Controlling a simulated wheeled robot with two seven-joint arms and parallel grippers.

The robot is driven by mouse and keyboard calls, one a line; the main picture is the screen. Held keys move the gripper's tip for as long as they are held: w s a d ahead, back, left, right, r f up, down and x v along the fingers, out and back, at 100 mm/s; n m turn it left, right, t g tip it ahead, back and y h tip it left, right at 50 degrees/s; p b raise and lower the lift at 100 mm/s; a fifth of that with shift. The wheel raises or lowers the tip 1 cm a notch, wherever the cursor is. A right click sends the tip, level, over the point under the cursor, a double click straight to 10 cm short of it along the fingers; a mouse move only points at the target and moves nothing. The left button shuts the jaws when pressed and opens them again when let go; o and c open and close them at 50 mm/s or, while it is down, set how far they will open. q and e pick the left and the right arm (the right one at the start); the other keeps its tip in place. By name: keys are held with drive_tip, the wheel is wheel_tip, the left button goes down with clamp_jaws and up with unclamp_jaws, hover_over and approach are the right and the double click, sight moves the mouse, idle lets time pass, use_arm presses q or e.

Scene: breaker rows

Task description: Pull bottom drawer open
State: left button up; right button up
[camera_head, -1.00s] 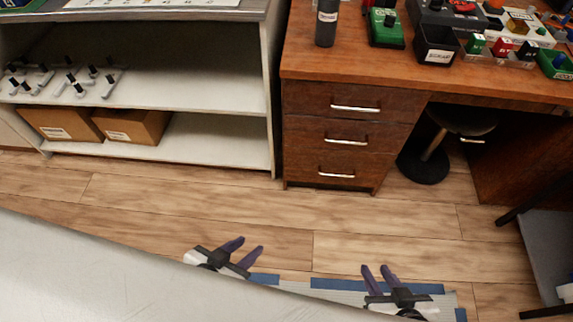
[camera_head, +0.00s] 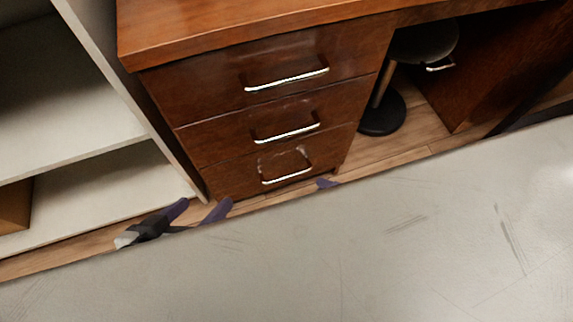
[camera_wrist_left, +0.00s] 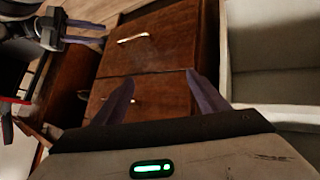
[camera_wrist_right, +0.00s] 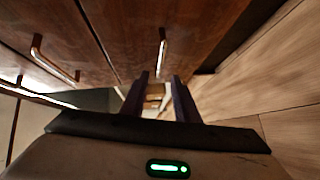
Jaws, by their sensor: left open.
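The bottom drawer (camera_head: 240,178) is the lowest of three brown wooden drawers and looks closed. Its silver bar handle (camera_head: 287,178) shows in the head view. My left gripper (camera_head: 204,209) is open and empty, left of and below that drawer. In the left wrist view its fingers (camera_wrist_left: 157,92) are wide apart, with drawer fronts beyond. Only one purple fingertip (camera_head: 327,184) of my right gripper shows in the head view, right of the handle. In the right wrist view my right gripper (camera_wrist_right: 159,78) is partly open, with a handle (camera_wrist_right: 162,50) lined up with its gap. I cannot tell whether they touch.
The middle drawer (camera_head: 215,138) and top drawer (camera_head: 200,95) are above, under the desk top (camera_head: 250,25). A white shelf unit (camera_head: 90,175) stands at the left. A round stool base (camera_head: 382,115) is under the desk. My pale body hides the lower right.

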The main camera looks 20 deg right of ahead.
use_arm(q)
drive_tip(key=shift+w+d+r+t+h+b, duration=0.1)
drive_tip(key=shift+d+r+t+h+b, duration=0.4)
drive_tip(key=shift+r+b, duration=0.45)
use_arm(e)
drive_tip(key=x, duration=1)
use_arm(q)
drive_tip(key=shift+d, duration=0.1)
drive_tip(key=shift+f, duration=0.1)
use_arm(e)
clamp_jaws()
